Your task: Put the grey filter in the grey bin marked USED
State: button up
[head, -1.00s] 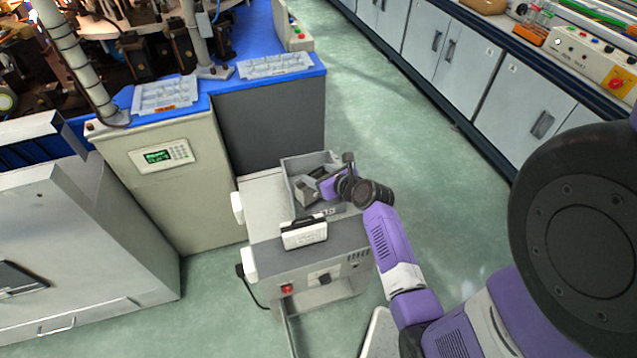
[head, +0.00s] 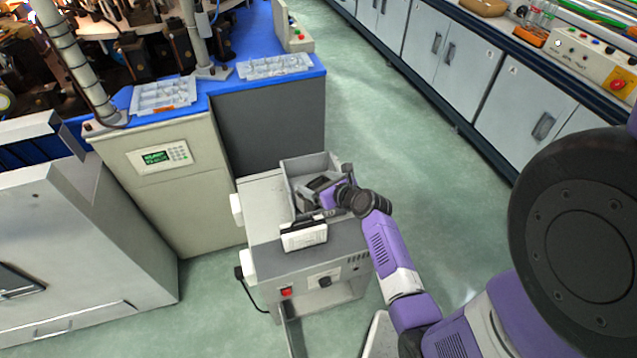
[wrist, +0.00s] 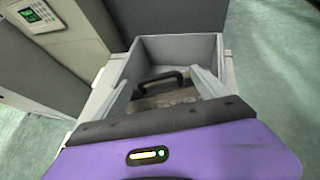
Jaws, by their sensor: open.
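The grey bin (head: 335,160) stands on the bench unit; in the wrist view its far wall (wrist: 180,47) rises beyond my fingers. A grey filter (wrist: 165,101) with a dark handle (wrist: 160,77) lies inside the bin, partly hidden by my gripper. My gripper (wrist: 163,80) is open, with its fingers apart on either side of the handle. In the head view my gripper (head: 318,196) is over the near part of the bin and hides much of its inside and front. The bin's marking cannot be read now.
A white block with a black handle (head: 303,237) stands on the unit just in front of the bin. A beige machine cabinet (head: 165,190) with blue top and clear trays is to the left. Open green floor (head: 400,130) lies to the right.

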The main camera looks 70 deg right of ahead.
jog(key=shift+r, duration=0.15)
jog(key=p+v, duration=0.2)
jog(key=v, duration=1)
jog(key=s+a+r+n+y, duration=0.1)
jog(key=s+a+n, duration=0.1)
jog(key=a+n, duration=0.8)
jog(key=s+a+r+n, duration=0.1)
jog(key=s+a+n, duration=0.1)
jog(key=a+n, duration=0.8)
jog(key=s+a+r+n+t+y, duration=0.2)
jog(key=a+r+n, duration=0.5)
jog(key=n, duration=0.4)
jog(key=s+a+r+n+t+y, duration=0.2)
jog(key=s+a+r+n+y, duration=0.1)
jog(key=s+a+r+n, duration=0.2)
notch_tip(320, 180, up, 4)
jog(key=a+n, duration=0.2)
jog(key=n, duration=0.4)
jog(key=shift+r+n+t, duration=0.2)
jog(key=shift+n+t, duration=0.1)
jog(key=shift+s+a, duration=0.1)
jog(key=shift+a, duration=0.05)
